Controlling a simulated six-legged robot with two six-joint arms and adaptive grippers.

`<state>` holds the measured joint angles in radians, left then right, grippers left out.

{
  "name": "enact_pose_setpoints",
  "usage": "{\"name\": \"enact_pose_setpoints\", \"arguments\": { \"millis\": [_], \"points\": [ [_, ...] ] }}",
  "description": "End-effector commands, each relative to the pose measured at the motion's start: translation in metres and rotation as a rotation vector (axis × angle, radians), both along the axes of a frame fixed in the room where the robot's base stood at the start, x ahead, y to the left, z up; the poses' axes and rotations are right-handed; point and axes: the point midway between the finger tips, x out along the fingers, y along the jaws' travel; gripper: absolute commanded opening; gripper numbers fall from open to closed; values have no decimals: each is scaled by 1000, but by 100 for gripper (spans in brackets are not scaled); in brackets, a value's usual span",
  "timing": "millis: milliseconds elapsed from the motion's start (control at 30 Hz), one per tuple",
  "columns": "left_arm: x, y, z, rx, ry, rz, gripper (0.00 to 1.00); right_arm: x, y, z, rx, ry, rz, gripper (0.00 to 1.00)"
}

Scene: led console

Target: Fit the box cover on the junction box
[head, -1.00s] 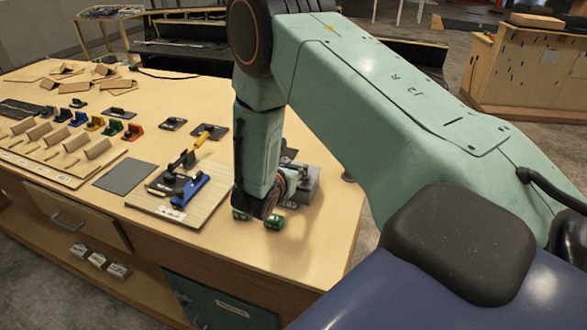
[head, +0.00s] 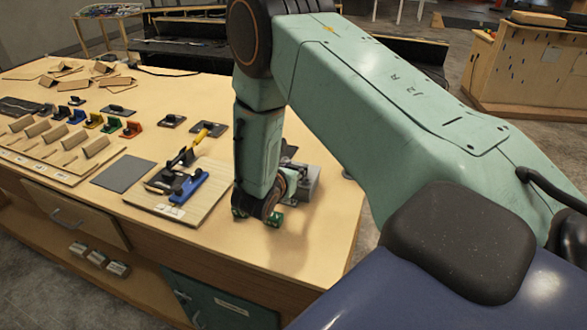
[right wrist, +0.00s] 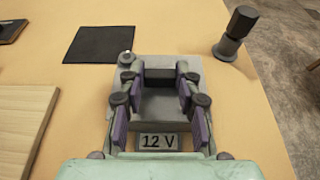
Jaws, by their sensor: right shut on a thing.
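My right gripper (right wrist: 160,82) is over a grey box-like block, its two purple-padded fingers on either side of a dark piece with raised ends, which I take to be the box cover (right wrist: 160,74). The fingers are shut on it. The grey body below, seemingly the junction box (right wrist: 212,72), shows around the fingers, with a "12 V" label (right wrist: 158,141) on its near side. I cannot tell whether cover and box are fully seated together. In the head view the grey box (head: 309,184) shows just right of my right gripper (head: 290,190), partly hidden by my arm. My left gripper is out of view.
A wooden board (head: 190,215) with a blue-handled tool (head: 188,187) lies left of the gripper. A black mat (right wrist: 98,43) lies beyond the box, and a dark upright knob (right wrist: 235,33) stands to its right. Several colored-handled pieces and wooden blocks fill the bench's left.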

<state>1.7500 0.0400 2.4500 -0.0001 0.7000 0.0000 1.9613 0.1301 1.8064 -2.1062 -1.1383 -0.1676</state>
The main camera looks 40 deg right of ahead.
Motion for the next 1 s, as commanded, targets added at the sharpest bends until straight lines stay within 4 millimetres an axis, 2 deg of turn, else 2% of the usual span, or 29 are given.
{"name": "enact_pose_setpoints", "arguments": {
  "millis": [300, 333, 600, 1000],
  "points": [
    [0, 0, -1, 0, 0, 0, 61, 0, 0, -1, -1, 0, 0, 0],
    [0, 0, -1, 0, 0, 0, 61, 0, 0, -1, -1, 0, 0, 36],
    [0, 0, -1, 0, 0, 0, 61, 0, 0, -1, 0, 0, 0, 59],
    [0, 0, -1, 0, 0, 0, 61, -2, 6, 1, 1, 1, 2, 60]
  ]
}}
